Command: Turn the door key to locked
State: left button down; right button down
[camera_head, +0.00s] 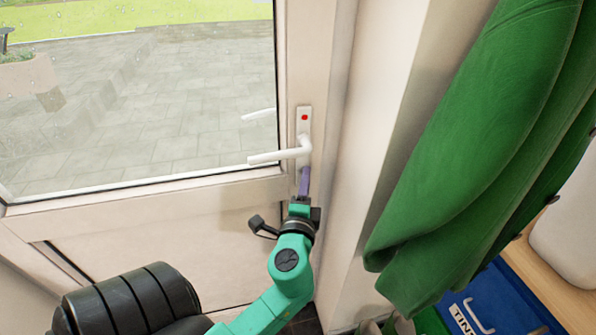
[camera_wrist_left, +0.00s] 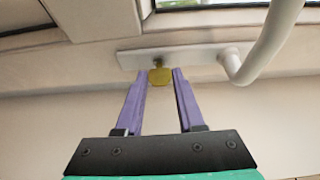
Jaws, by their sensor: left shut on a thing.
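The brass-coloured key (camera_wrist_left: 161,77) sits in the lock of the white door plate (camera_wrist_left: 195,56), its broad bow showing between my fingers in the left wrist view. My left gripper (camera_head: 305,172), with purple fingers, reaches up to the lower end of the plate in the head view. It is shut on the key; its fingertips (camera_wrist_left: 163,73) are on either side of the bow. The white lever handle (camera_head: 280,155) points left, roughly level. A red mark (camera_head: 305,117) shows on the plate above it. The key is hidden in the head view. My right gripper is not in view.
The glazed door (camera_head: 160,200) looks shut against its frame (camera_head: 340,130). A green coat (camera_head: 470,150) hangs close on the right. A blue crate (camera_head: 490,305) stands below it. The lever is close beside the fingers.

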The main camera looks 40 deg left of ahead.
pick_arm(q)
jog(key=shift+a+r, duration=0.2)
jog(key=shift+r, duration=0.1)
jog(key=c, duration=0.6)
grip_release()
jog(key=shift+o, duration=0.4)
jog(key=shift+s+a, duration=0.1)
jog(key=shift+s, duration=0.15)
jog(key=shift+f, duration=0.1)
